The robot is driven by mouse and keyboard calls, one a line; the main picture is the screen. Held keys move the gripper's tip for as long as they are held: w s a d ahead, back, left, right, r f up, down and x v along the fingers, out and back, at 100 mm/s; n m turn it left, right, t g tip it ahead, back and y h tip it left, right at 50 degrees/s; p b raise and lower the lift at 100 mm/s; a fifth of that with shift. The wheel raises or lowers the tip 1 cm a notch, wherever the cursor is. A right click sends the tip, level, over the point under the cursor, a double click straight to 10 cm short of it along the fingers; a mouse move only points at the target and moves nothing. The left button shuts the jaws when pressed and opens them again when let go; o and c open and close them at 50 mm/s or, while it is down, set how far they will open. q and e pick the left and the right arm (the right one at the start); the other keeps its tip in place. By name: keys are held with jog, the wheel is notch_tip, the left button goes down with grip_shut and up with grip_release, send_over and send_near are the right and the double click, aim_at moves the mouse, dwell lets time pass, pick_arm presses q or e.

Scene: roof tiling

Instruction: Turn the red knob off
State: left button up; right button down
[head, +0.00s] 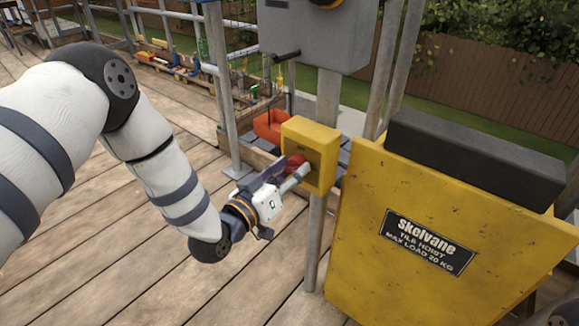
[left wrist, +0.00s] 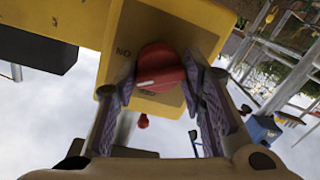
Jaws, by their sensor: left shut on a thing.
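The red knob (head: 296,163) sits on the front of a yellow switch box (head: 322,141) fixed to a grey post. In the left wrist view the red knob (left wrist: 160,69) shows between the two fingers, with a pale mark across it and part of a dark label beside it on the yellow box (left wrist: 170,24). My left gripper (head: 300,172) reaches the box from the left and is shut on the knob, a finger on each side (left wrist: 160,82). The fingers partly hide the knob in the head view. My right gripper is not in view.
A yellow tile hoist (head: 365,235) with a dark pad on top stands right of the post. A grey cabinet (head: 318,32) is above the switch box. An orange-red bin (head: 270,125) lies behind it. Wooden decking (head: 120,255) is clear at the lower left.

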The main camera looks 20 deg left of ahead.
pick_arm(q)
jog(key=n, duration=0.2)
jog(key=shift+r+n+p, duration=0.1)
jog(key=shift+n+p, duration=0.2)
jog(key=n, duration=0.2)
jog(key=shift+n+g+h, duration=0.3)
jog(key=n, duration=0.3)
jog(key=shift+n, duration=1.3)
jog(key=o, duration=1.1)
jog(key=shift+a, duration=0.1)
